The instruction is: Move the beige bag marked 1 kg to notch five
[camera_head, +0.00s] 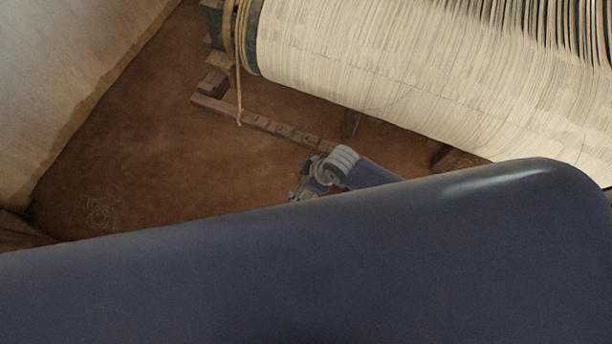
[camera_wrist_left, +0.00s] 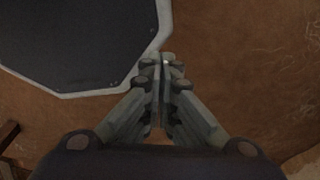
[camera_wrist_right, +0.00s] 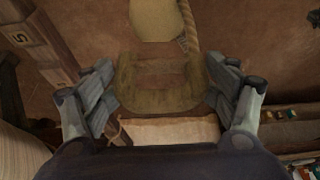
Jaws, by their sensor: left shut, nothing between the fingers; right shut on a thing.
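In the right wrist view a dull tan, bag-like thing (camera_wrist_right: 160,82) fills the space between the fingers of my right gripper (camera_wrist_right: 163,92), which is shut on it. I take it to be the beige bag; no 1 kg mark can be read. In the head view my right gripper (camera_head: 308,188) is beside the notched wooden rail (camera_head: 270,125), partly hidden by my arm, and the bag is hidden. The rail (camera_wrist_right: 45,38) also shows at the left of the right wrist view, with a 5 label (camera_wrist_right: 19,38). My left gripper (camera_wrist_left: 162,62) is shut and empty.
The warp-covered roller (camera_head: 400,60) crosses the upper right of the head view. A rope (camera_head: 240,60) hangs at its left end. A twisted rope (camera_wrist_right: 188,25) and a pale piece (camera_wrist_right: 155,18) lie beyond the bag. Brown floor (camera_head: 150,130) is open left of the rail.

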